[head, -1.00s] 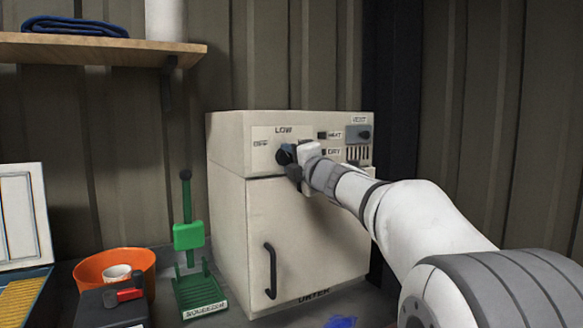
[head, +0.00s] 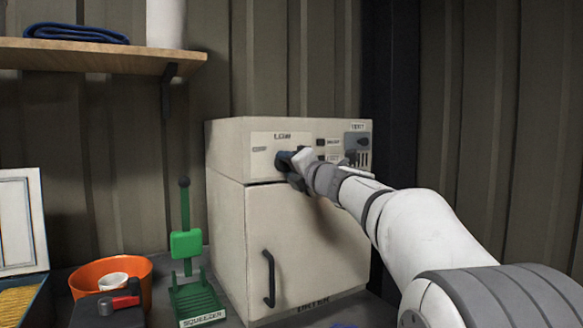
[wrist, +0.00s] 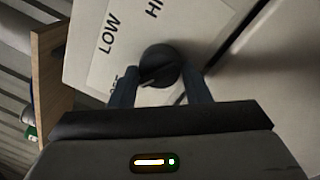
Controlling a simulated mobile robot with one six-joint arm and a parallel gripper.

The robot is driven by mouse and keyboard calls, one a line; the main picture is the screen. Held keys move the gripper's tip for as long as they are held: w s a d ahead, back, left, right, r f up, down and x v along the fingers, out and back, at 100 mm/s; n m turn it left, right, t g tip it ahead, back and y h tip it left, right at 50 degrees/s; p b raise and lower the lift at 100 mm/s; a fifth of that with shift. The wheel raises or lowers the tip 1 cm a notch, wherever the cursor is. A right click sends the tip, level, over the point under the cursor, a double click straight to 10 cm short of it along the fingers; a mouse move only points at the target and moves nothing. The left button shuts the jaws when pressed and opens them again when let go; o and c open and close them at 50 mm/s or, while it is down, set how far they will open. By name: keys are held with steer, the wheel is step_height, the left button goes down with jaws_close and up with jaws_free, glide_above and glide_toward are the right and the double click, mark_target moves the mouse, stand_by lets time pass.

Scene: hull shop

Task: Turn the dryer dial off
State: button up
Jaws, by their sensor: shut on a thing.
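The dryer (head: 225,160) is a cream box with a door and a control panel along its top front. Its dark round dial (wrist: 160,66) shows in the wrist view between my fingers, with the words LOW and part of HI printed on the panel around it. A further label is mostly hidden by a finger. My gripper (wrist: 165,92) is shut on the dial, a finger on each side. In the head view my gripper (head: 287,163) covers most of the dial.
The panel also has small buttons and a vent lever (head: 357,140) to the right. A door handle (head: 268,278) sticks out below. A green squeezer (head: 187,245), an orange bowl (head: 85,279) and a wooden shelf (head: 120,54) are to the left.

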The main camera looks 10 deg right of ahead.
steer(key=shift+f, duration=0.15)
steer(key=o, duration=0.9)
steer(key=shift+o, duration=0.2)
steer(key=v, duration=0.7)
steer(key=shift+s+d+b, duration=0.2)
steer(key=shift+s+b, duration=0.15)
